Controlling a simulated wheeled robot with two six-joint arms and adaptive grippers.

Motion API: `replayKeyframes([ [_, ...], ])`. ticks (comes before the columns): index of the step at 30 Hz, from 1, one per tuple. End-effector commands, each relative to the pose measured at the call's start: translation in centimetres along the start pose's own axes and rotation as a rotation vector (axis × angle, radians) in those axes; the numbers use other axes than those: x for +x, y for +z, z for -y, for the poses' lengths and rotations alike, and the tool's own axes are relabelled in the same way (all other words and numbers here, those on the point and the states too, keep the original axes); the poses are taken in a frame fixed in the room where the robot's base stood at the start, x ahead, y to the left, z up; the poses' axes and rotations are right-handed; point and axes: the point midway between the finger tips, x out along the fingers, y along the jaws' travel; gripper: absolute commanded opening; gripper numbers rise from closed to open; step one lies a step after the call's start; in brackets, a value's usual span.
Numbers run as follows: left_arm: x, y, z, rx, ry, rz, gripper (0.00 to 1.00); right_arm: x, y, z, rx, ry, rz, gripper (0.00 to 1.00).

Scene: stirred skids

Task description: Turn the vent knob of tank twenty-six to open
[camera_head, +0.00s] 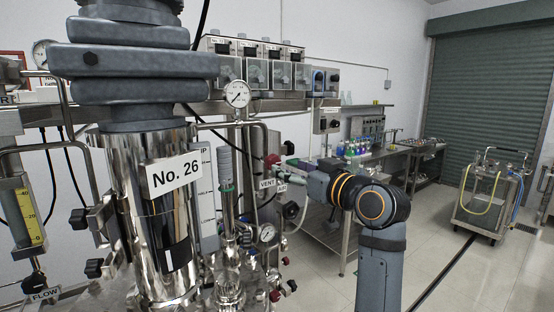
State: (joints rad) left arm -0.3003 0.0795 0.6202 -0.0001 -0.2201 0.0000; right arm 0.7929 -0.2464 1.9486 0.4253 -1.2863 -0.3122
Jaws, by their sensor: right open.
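Tank No. 26 (150,215) is a shiny steel vessel at the left centre, with a white "No. 26" label on its front. A small "VENT" label (266,184) hangs on the pipework to its right. A small red knob (271,160) sits just above that label. My right arm comes in from the right, and my right gripper (286,166) is at the red knob's right side, open. The fingers are small and partly hidden here, so I cannot tell whether they touch the knob or are around it. My left gripper is not in view.
A pressure gauge (237,94) stands above the pipes and a lower gauge (266,233) sits below the labels. A yellow flow meter (24,213) is at the far left. A wheeled cart (488,200) stands at the right, with open floor in front.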

Motion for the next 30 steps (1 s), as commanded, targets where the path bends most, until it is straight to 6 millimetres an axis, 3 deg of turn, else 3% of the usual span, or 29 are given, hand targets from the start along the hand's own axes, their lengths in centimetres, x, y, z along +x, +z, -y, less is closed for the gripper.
replayKeyframes([
  [3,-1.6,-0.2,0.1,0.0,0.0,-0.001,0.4,2.7,-0.5,0.0,0.001,-0.001,0.003,0.6],
  [9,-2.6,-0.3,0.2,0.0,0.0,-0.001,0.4,5.8,-0.3,0.0,0.0,0.0,0.002,0.6],
  [20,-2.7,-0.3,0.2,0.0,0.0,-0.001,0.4,6.7,0.0,0.0,-0.002,0.002,0.0,0.6],
  [30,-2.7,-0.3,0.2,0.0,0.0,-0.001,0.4,6.6,0.0,0.0,-0.002,0.002,0.001,0.17],
])
